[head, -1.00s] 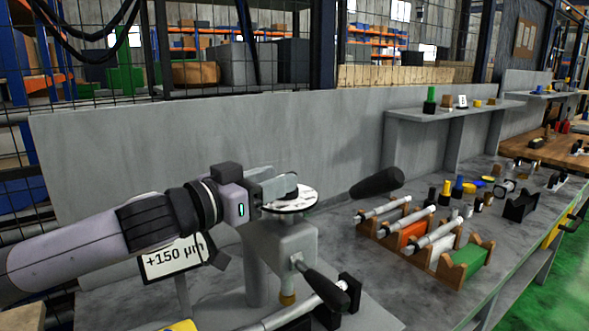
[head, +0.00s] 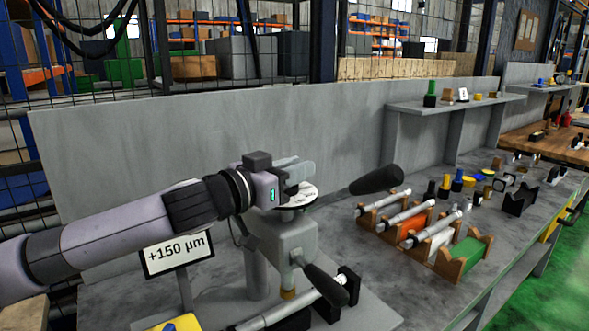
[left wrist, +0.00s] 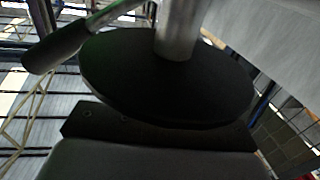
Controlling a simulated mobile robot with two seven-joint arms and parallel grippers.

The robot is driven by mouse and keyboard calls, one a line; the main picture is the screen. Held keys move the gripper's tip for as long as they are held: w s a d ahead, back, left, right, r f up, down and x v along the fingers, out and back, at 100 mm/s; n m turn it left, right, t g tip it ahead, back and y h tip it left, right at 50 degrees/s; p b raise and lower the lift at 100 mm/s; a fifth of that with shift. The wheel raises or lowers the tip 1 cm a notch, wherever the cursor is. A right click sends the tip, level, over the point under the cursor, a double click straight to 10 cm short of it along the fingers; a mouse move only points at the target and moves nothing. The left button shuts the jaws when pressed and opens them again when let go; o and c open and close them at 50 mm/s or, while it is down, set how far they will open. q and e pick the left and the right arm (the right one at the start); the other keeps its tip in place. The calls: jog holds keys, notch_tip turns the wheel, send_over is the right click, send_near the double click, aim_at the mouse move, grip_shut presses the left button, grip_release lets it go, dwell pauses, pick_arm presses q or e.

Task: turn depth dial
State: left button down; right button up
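The depth dial (head: 304,196) is a white disc with dark markings on top of the grey machine head (head: 284,238). My left gripper (head: 298,178) is at the dial's top, its grey fingers covering the disc's left and middle part. The dark knob there is mostly hidden, so I cannot tell whether the fingers grip it. In the left wrist view a large dark disc (left wrist: 160,80) lies close, with a grey post against it; no fingers show there. A sign (head: 176,254) below my arm reads "+150 µm". My right gripper is not in view.
A black-handled lever (head: 377,180) sticks out right of the dial and another black handle (head: 325,284) lies below. Racks with metal shafts (head: 405,214) stand to the right on the grey bench. A grey panel (head: 220,130) closes off the back.

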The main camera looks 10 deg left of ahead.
pick_arm(q)
jog(key=shift+f, duration=0.1)
